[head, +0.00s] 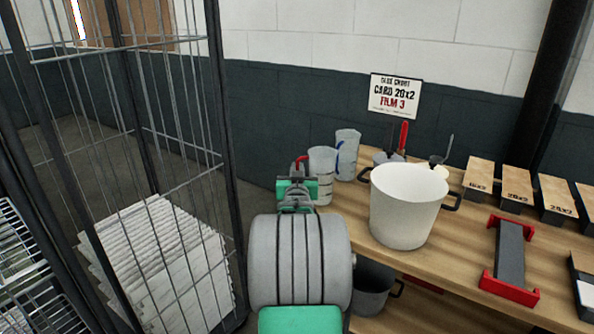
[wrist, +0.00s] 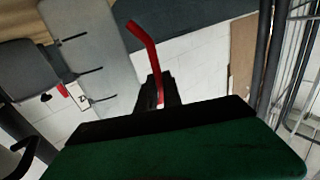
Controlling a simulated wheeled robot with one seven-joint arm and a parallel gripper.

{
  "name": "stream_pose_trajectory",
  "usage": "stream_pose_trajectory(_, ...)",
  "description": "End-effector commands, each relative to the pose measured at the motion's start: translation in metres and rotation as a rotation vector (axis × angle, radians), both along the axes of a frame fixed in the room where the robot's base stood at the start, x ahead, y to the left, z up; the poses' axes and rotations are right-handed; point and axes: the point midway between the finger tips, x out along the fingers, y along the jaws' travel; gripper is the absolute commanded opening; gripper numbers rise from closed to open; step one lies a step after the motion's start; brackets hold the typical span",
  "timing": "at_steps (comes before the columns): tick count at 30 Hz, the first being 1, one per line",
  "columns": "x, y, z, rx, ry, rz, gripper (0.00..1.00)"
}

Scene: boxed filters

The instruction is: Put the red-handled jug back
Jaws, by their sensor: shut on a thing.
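The red-handled jug (head: 323,178) is a pale, clear-looking measuring jug with dark marks. It appears upright at the left end of the wooden bench, its red handle (head: 299,162) towards the left. I cannot tell whether its base touches the bench. My gripper (head: 297,186) is at the handle side of the jug, with the arm partly in front. In the wrist view the red handle (wrist: 146,45) runs down between the dark fingers (wrist: 159,92), which are shut on it. A blue-handled jug (head: 347,156) stands just behind and to the right.
A large white bucket (head: 405,207) with black handles stands close on the right. A sign (head: 394,96) stands behind it. A red-ended grey tool (head: 510,255) and several labelled boxes (head: 518,184) lie further right. A wire cage (head: 180,130) with stacked white sheets (head: 160,262) is at left.

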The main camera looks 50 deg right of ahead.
Motion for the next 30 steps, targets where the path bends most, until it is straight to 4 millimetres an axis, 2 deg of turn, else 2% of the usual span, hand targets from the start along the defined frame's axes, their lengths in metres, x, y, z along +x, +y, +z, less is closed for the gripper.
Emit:
stream_pose_trajectory(8, 0.000, 0.000, -0.002, -0.002, -0.001, 0.000, 0.00)
stream_pose_trajectory(9, 0.000, 0.000, -0.002, -0.001, -0.001, 0.000, 0.11)
stream_pose_trajectory(17, 0.000, 0.000, -0.001, -0.001, -0.001, 0.000, 0.32)
stream_pose_trajectory(26, 0.000, 0.000, 0.004, -0.001, -0.001, 0.000, 0.32)
stream_pose_trajectory(30, -0.013, 0.017, 0.002, -0.002, -0.001, 0.000, 0.32)
